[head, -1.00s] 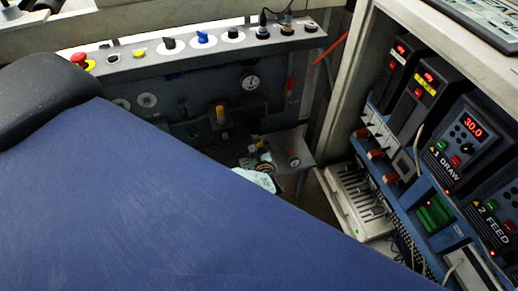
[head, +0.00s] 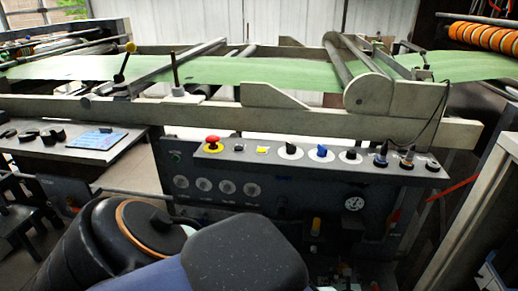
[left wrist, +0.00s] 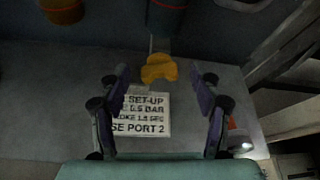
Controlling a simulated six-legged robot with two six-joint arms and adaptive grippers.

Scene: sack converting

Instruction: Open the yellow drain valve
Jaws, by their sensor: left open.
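The yellow drain valve (left wrist: 159,68) shows in the left wrist view as a small yellow handle with two lobes, below a dark cylindrical body. My left gripper (left wrist: 160,77) is open, with one finger on each side of the yellow handle and a visible gap to both. I cannot tell how far in front of the fingertips the handle lies. In the head view my own arm covers the lower middle, and neither the left gripper nor the drain valve can be made out. My right gripper is in neither view.
A white printed label (left wrist: 140,115) lies on the grey surface below the valve. An orange-brown round part (left wrist: 62,10) is at upper left. In the head view a control panel (head: 300,158) with a red button and knobs runs below a green web (head: 230,70).

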